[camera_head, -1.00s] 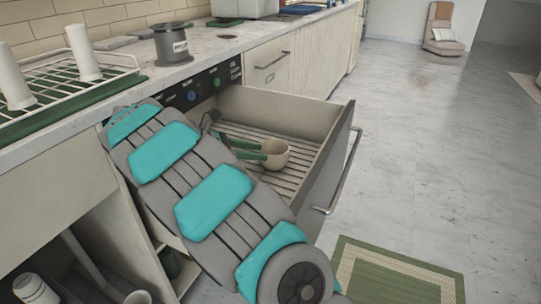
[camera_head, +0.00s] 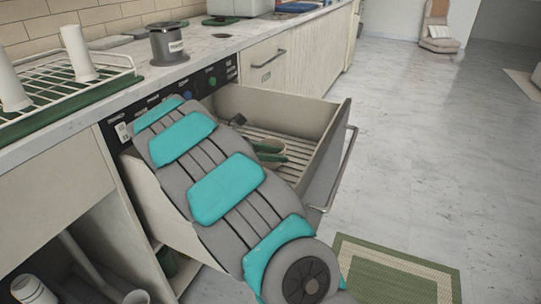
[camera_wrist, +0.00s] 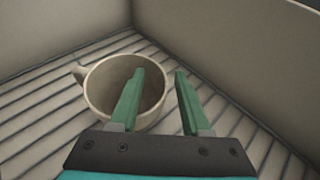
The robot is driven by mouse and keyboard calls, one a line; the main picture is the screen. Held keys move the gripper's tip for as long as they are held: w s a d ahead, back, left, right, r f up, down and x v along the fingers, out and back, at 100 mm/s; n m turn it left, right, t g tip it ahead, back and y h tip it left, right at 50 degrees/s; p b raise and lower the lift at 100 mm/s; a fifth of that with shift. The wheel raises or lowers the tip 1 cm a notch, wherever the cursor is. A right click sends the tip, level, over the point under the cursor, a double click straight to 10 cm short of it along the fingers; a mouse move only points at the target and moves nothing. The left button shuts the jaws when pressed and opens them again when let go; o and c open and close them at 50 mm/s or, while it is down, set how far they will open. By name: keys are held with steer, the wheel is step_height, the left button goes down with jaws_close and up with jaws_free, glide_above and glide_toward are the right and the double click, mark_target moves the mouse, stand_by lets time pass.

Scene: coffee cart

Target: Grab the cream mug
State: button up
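The cream mug (camera_wrist: 101,88) stands upright on the slatted floor of the open drawer (camera_head: 338,140). In the wrist view its handle points to the left and its open top faces me. My gripper (camera_wrist: 160,71) is open with two green fingers. The left finger overlaps the mug's mouth and the right finger is outside its right side, so the mug's right wall lies between them in the picture. I cannot tell whether either finger touches it. In the head view my gripper (camera_head: 282,152) is inside the drawer and the mug is mostly hidden.
Drawer walls (camera_wrist: 220,45) rise close around the mug and gripper. The counter (camera_head: 205,62) above holds a dish rack (camera_head: 110,84) and a grey canister (camera_head: 172,45). A green rug (camera_head: 395,272) lies on the floor right of the drawer.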

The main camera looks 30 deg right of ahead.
jaws_close()
stand_by(1.2)
